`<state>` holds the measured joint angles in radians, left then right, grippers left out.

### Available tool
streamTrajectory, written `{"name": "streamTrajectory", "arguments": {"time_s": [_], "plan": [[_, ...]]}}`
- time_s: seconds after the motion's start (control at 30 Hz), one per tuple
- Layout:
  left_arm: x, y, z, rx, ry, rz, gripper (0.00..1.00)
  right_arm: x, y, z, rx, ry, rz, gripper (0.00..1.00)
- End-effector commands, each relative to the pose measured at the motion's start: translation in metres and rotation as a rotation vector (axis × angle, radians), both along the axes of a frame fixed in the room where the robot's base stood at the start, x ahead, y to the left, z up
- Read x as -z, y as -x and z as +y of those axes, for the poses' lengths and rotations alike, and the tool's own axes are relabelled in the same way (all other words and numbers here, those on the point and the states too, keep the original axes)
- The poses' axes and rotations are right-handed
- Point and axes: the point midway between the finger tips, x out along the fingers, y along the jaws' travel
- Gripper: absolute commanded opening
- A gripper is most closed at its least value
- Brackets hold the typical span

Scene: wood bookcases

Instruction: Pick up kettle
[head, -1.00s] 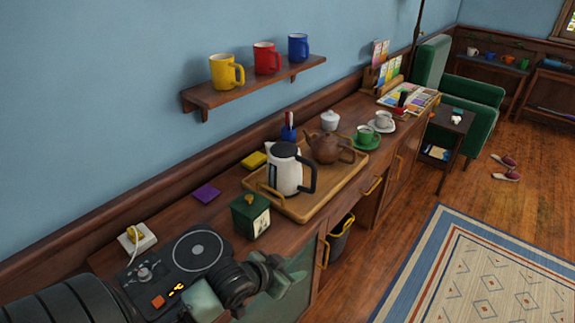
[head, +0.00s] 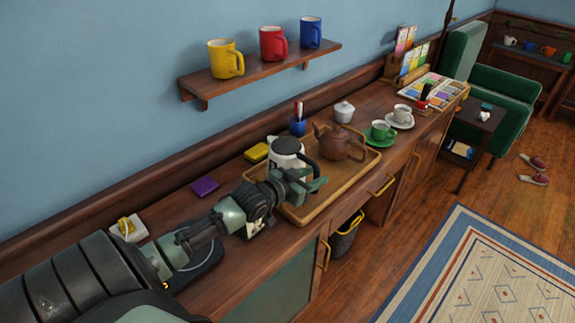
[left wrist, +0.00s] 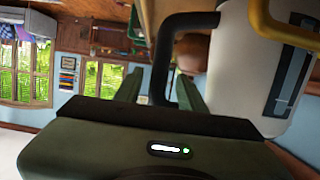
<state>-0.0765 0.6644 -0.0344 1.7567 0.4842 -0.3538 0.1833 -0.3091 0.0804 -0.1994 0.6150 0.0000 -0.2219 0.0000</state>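The white kettle (head: 287,160) with a black lid and black handle stands on the wooden tray (head: 345,184) on the long cabinet. My left gripper (head: 312,184) is in front of it at handle height and hides part of its lower body. In the left wrist view the white kettle body (left wrist: 245,75) fills the right side. Its black handle (left wrist: 162,65) lies between the two green fingers of my left gripper (left wrist: 160,92), with gaps at both sides. The fingers are open. My right gripper is not in view.
A brown teapot (head: 340,142) shares the tray, close to the right of the kettle. A mug shelf (head: 262,72) hangs above.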

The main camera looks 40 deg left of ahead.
Motion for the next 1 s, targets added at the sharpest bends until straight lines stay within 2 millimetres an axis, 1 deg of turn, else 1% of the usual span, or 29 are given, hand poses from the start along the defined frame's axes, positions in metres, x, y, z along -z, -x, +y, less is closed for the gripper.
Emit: {"name": "streamTrajectory", "arguments": {"time_s": [0.03,0.1,0.23,0.33,0.53,0.57,0.6,0.67,0.7,1.0], "plan": [[-0.002,-0.009,-0.001,0.000,0.001,-0.001,0.40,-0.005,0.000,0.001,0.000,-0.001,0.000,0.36],[-0.001,-0.020,-0.003,-0.001,0.003,-0.002,0.40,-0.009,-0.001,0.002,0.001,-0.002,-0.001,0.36],[0.007,-0.035,-0.004,-0.001,0.001,0.000,0.40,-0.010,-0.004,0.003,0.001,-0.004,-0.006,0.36],[0.009,-0.041,-0.005,0.000,0.000,0.000,0.40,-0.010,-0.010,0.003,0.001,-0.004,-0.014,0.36],[0.010,-0.041,-0.005,0.000,0.000,0.001,0.40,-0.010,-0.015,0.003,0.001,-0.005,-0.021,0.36],[0.010,-0.041,-0.005,0.000,0.000,0.001,0.34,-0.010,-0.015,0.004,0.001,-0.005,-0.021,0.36],[0.010,-0.040,-0.005,0.000,0.000,0.001,0.23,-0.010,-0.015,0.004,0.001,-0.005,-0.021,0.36],[0.010,-0.040,-0.005,0.000,0.000,0.001,0.07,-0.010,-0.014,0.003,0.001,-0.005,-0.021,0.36],[0.010,-0.040,-0.005,0.000,0.000,0.001,0.00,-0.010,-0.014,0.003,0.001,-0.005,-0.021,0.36],[0.010,-0.040,-0.005,0.000,-0.001,0.001,0.00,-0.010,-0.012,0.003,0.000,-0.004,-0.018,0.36]]}}
